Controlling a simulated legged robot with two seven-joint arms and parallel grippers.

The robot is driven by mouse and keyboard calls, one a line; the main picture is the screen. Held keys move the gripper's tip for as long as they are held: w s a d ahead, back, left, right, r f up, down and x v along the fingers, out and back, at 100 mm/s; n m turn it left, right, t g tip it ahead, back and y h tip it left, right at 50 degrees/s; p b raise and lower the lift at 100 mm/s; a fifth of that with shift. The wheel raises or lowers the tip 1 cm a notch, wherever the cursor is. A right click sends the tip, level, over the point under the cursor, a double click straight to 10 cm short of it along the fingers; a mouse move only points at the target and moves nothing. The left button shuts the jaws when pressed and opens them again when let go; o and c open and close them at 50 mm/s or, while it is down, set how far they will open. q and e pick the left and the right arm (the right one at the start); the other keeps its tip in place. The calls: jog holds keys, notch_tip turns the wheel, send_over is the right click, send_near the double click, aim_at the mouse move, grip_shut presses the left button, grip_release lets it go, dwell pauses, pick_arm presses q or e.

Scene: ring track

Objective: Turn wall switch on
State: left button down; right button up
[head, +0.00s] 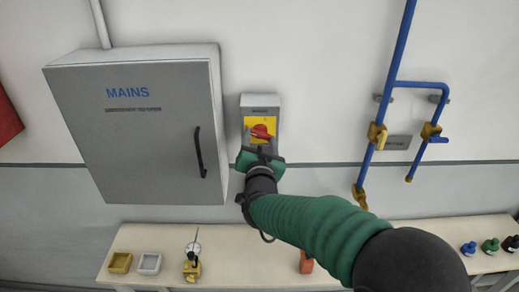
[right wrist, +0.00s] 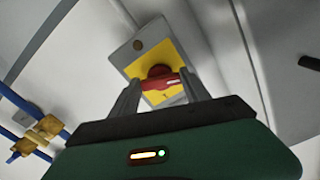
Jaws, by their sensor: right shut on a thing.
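The wall switch (head: 260,104) is a grey box with a yellow plate and a red rotary handle (head: 262,131), mounted on the wall right of the grey cabinet. In the right wrist view the red handle (right wrist: 160,82) sits between the two fingers of my right gripper (right wrist: 158,90), which is shut on it. The switch's yellow plate (right wrist: 172,58) shows behind the handle. In the head view my right gripper (head: 261,146) is at the lower part of the switch and hides some of it. My left gripper is not in view.
A grey cabinet marked MAINS (head: 150,130) stands out from the wall close to the left. Blue pipes (head: 399,50) with yellow valves are at the right. Below, a bench (head: 130,240) holds small trays, a gauge and other small parts.

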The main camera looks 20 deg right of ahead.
jog(key=m+b, duration=0.8)
jog(key=shift+f, duration=0.25)
jog(key=m+b, duration=0.3)
jog(key=shift+m, duration=0.3)
jog(key=shift+m+b, duration=0.75)
jog(key=shift+m, duration=0.35)
jog(key=shift+a, duration=0.1)
jog(key=o, duration=1)
jog(key=shift+o, duration=1.4)
jog(key=shift+s, duration=0.1)
jog(key=shift+o, duration=0.5)
jog(key=shift+r, duration=0.2)
